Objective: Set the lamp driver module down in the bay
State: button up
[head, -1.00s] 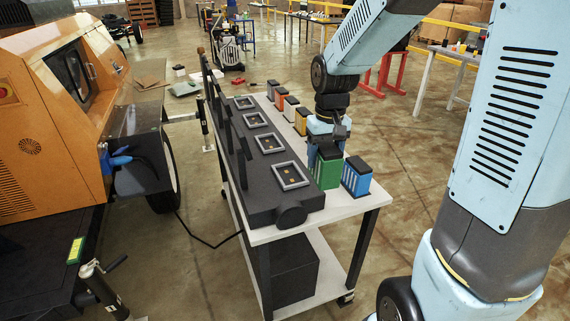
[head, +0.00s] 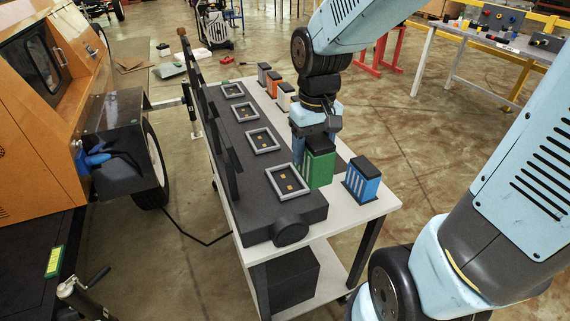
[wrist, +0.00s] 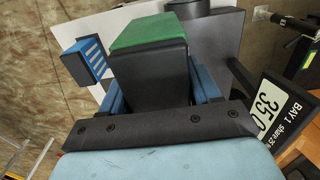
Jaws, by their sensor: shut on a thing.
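A green-and-black module (head: 320,166) is held upright in my gripper (head: 316,136), just right of the nearest bay. Whether its base clears the white table is hard to tell. In the wrist view the module (wrist: 150,62) shows its green face and dark body between my blue fingers. The nearest bay (head: 274,184) is a grey raised frame with small gold contacts inside, and it is empty. Several similar empty bays run back along the dark console (head: 258,208). A blue module (head: 362,181) stands on the table to the right of the green one.
Orange (head: 273,84) and white (head: 285,96) modules stand in a row behind my gripper. Dark upright panels (head: 228,150) line the console's left side; in the wrist view a display (wrist: 285,110) reads "BAY 1". An orange machine (head: 40,130) stands left.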

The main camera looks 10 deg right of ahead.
jog(key=shift+w+a+f, duration=0.75)
jog(key=shift+w+f, duration=0.95)
jog(key=shift+f, duration=0.25)
jog(key=shift+w+a+f, duration=0.8)
jog(key=shift+w+f, duration=0.9)
jog(key=shift+f, duration=0.25)
jog(key=shift+w+a+f, duration=0.75)
jog(key=shift+w+f, duration=0.95)
jog(key=shift+f, duration=0.25)
jog(key=shift+f, duration=0.15)
jog(key=o, duration=1.5)
